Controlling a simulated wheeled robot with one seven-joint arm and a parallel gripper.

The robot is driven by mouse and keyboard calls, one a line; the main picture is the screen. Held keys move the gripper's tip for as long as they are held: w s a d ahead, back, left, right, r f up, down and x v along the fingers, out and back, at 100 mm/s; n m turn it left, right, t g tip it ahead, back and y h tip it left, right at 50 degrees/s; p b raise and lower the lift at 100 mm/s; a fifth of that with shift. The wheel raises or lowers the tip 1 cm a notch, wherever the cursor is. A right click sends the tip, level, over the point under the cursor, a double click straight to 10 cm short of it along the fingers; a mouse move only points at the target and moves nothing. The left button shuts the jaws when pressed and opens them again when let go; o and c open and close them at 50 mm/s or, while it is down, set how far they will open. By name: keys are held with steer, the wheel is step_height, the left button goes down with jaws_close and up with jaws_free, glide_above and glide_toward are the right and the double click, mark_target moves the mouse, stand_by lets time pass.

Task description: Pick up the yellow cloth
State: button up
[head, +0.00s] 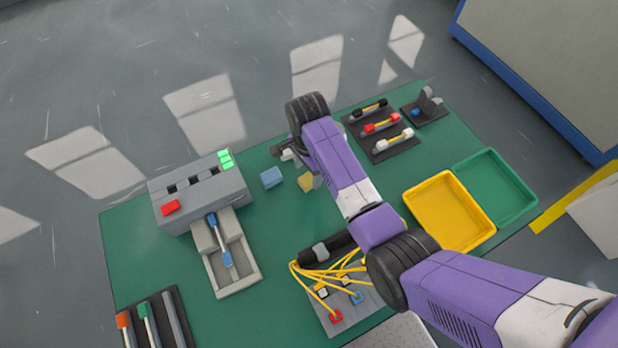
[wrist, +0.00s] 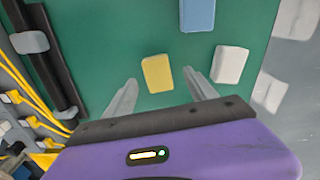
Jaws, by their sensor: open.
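The yellow cloth (head: 306,183) is a small folded block shape lying on the green mat, left of my arm in the head view. In the wrist view the yellow cloth (wrist: 157,73) lies in line with the space between the fingertips of my gripper (wrist: 160,82). The two fingers are spread apart with nothing held between them. I cannot tell the height of the fingertips above the mat. In the head view my arm hides part of the area beside the cloth.
A blue block (head: 271,178) and a white block (wrist: 230,64) lie near the cloth. A grey machine (head: 200,190) stands to the left. A yellow tray (head: 410,200) and a green tray (head: 533,205) are on the right. A cable rack with yellow cables (head: 325,275) is in front.

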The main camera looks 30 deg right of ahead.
mark_target(309, 178)
steer(key=shift+s+d+f, duration=0.15)
steer(key=shift+f, duration=1.65)
steer(key=c, duration=1.4)
steer(key=shift+r, duration=0.1)
